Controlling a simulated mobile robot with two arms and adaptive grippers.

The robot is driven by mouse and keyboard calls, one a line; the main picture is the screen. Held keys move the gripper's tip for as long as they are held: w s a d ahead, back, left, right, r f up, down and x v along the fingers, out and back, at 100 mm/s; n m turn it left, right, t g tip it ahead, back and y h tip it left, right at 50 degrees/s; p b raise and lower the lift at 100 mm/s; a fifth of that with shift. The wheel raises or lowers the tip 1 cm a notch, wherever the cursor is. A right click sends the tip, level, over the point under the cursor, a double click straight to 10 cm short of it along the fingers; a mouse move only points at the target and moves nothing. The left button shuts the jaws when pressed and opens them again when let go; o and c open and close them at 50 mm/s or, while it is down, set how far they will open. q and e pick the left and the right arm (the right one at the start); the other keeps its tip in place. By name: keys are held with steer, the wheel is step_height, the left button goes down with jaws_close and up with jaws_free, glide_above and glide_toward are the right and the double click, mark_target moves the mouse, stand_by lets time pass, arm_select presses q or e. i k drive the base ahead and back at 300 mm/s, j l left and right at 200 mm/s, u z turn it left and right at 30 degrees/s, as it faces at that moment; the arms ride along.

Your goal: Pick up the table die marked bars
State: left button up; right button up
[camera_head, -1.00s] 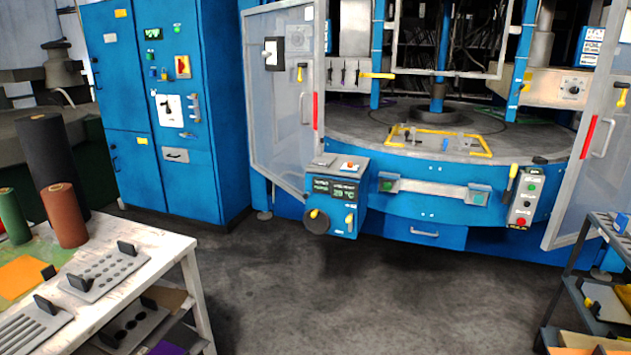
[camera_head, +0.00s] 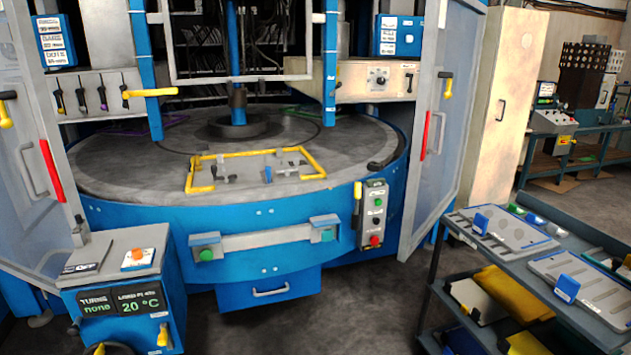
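Neither of my grippers is in view. Two flat grey die plates lie on the top shelf of the dark cart at the right. I cannot read a marking on either plate. The white table with black-handled plates is out of view.
The blue press, with its round grey table (camera_head: 120,170) and yellow frame (camera_head: 190,181), fills the middle; its doors stand open. A control box (camera_head: 122,285) juts out at the lower left. The cart (camera_head: 590,232) stands right; grey floor (camera_head: 380,300) lies between.

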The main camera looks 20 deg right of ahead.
mark_target(573, 279)
steer(key=i+l+z, duration=0.1)
steer(key=i+z, duration=0.65)
steer(key=i+j+z, duration=0.1)
steer(key=i+z, duration=0.3)
steer(key=i+j+z, duration=0.2)
steer(key=z, duration=0.2)
